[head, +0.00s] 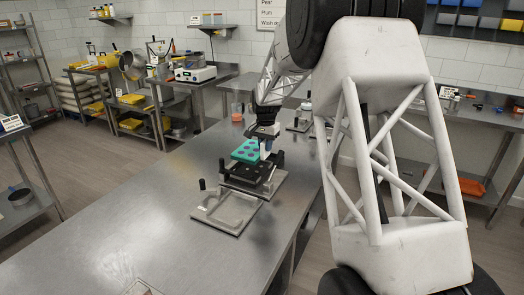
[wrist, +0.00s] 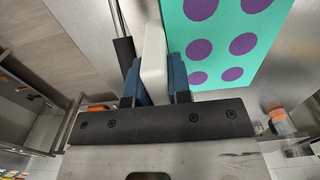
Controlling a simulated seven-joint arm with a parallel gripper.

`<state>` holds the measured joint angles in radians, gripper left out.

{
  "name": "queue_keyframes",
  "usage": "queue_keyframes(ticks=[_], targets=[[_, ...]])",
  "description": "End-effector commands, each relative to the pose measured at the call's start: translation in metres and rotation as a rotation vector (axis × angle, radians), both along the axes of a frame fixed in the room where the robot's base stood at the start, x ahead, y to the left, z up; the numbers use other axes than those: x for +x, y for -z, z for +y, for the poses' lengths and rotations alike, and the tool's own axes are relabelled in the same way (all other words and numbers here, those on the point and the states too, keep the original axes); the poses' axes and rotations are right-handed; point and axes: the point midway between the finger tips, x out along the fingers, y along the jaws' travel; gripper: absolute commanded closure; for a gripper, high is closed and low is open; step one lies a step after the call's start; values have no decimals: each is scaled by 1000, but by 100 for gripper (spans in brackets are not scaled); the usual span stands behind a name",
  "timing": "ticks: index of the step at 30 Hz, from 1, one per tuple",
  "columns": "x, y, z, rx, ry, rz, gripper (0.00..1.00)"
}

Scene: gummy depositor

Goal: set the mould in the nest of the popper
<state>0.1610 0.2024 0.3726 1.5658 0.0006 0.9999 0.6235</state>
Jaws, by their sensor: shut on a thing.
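The mould is a teal slab with purple round cavities (head: 243,151); in the wrist view it fills the upper right (wrist: 222,45). My gripper (head: 265,152) is shut on a white grip bar (wrist: 153,52) at the mould's side, between blue finger pads. The mould is held over the black popper (head: 252,179) on the steel table, slightly tilted in the head view. The mould hides part of the popper's top, so I cannot tell whether it touches the nest.
A grey plate with a low rim and a dark post (head: 227,213) lies in front of the popper.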

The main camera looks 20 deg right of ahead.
Motion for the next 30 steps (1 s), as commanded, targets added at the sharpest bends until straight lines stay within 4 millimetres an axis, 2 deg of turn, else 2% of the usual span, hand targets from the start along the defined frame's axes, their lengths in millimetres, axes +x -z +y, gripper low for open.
queue_keyframes(ticks=[17,30], targets=[[0,3,0,1,0,1,100],[0,33,0,1,0,2,100]])
